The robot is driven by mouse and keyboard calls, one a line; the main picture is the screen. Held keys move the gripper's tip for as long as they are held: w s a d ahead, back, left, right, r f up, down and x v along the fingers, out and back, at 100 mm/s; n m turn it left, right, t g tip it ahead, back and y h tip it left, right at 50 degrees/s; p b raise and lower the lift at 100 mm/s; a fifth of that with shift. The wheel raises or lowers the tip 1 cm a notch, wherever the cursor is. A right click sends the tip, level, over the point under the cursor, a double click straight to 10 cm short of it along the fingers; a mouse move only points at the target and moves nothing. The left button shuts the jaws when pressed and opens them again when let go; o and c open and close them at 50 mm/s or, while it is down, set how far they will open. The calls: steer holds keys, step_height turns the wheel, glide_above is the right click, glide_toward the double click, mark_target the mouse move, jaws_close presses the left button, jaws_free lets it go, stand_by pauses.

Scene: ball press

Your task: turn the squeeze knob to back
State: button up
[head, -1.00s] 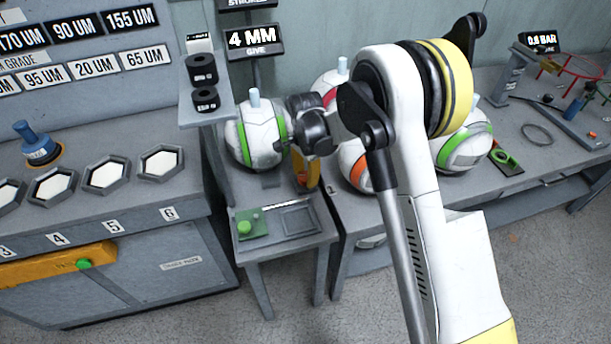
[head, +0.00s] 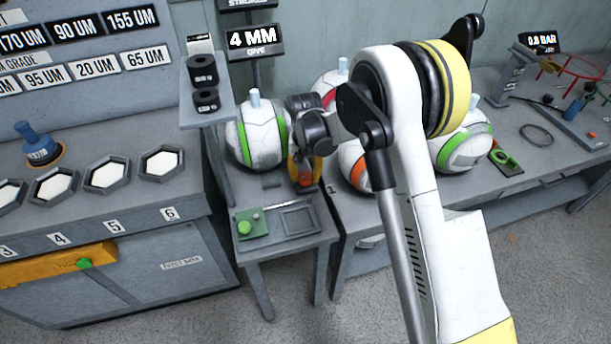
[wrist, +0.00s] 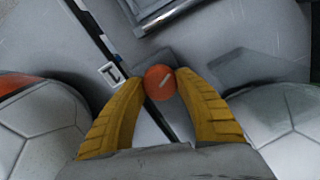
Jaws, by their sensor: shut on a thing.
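The squeeze knob (wrist: 160,82) is a round orange-red knob with a short pale slanted line on its top, at the middle of the wrist view. My gripper (wrist: 161,86) has its two ribbed yellow fingers shut on the knob, one on each side. In the head view my gripper (head: 305,180) points down beside the ball with green stripes, at the back of the small grey stand. The knob shows there as a small red-orange patch (head: 305,179) between the fingers, partly hidden.
A white ball with green stripes (head: 257,137) stands left of my gripper under the "4 MM" give sign (head: 255,41). More balls stand on the right bench. A green button (head: 244,227) sits at the stand's front. A white "1" label (wrist: 112,74) lies left of the knob.

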mark_target(305, 175)
steer(key=n, duration=1.2)
steer(key=shift+n, duration=0.3)
steer(key=shift+a, duration=0.1)
stand_by(0.3)
steer(key=o, duration=1.2)
step_height(305, 175, up, 12)
